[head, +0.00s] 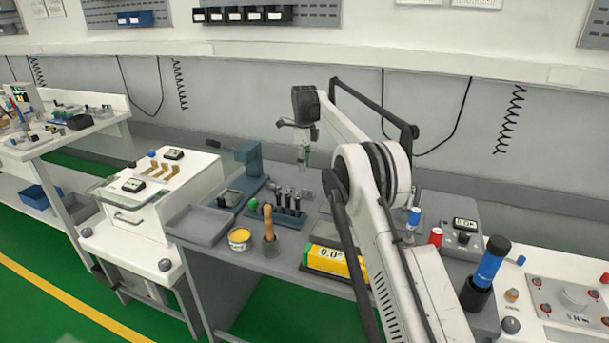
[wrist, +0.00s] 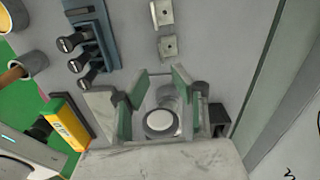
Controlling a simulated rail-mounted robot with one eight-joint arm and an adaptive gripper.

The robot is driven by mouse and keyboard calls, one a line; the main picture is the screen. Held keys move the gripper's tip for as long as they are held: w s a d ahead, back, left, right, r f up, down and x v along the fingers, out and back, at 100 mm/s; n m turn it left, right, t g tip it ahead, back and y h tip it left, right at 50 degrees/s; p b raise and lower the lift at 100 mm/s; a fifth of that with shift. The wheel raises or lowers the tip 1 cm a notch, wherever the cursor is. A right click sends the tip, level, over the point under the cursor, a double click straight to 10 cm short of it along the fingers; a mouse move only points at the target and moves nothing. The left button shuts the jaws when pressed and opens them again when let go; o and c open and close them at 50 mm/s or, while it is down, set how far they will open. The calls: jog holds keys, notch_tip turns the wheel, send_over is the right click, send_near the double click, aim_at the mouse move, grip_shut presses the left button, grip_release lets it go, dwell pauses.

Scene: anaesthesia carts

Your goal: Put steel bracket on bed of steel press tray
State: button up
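The blue-grey press (head: 249,168) stands at the left back of the bench, with its low bed (head: 231,198) at its foot. A shallow grey steel tray (head: 199,226) lies in front of it. In the wrist view, two small grey metal pieces with holes, one likely the steel bracket (wrist: 168,47), lie above my gripper (wrist: 163,84). I cannot tell whether they are separate parts. My gripper is open, its green-edged fingers apart. A round grey piece with a white disc (wrist: 160,122) shows between them; I cannot tell whether it is held. In the head view my gripper (head: 303,158) hangs above the bench.
A blue rack of black-handled tools (head: 288,211) stands beside the press. A yellow-topped tin (head: 239,238), a wooden handle in a cup (head: 269,226) and a yellow gauge (head: 335,262) line the front. A blue-and-black cylinder (head: 487,268) stands at right.

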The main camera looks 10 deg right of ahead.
jog(key=s+r+n+t, duration=0.3)
jog(key=s+r+n, duration=0.6)
jog(key=s+r, duration=1)
jog(key=s+f+n+t, duration=0.2)
jog(key=s+n, duration=0.8)
jog(key=s, duration=2)
jog(key=shift+s+d+n+t, duration=0.3)
jog(key=shift+n+t, duration=0.1)
jog(key=shift+t, duration=0.1)
jog(key=shift+o, duration=0.2)
jog(key=s+f+n+t, duration=0.1)
jog(key=s+f+n, duration=0.2)
jog(key=s+f, duration=0.3)
jog(key=shift+s+f, duration=0.35)
jog(key=shift+s, duration=0.75)
jog(key=shift+o, duration=0.8)
jog(key=shift+s+f+n, duration=0.2)
jog(key=shift+n, duration=0.1)
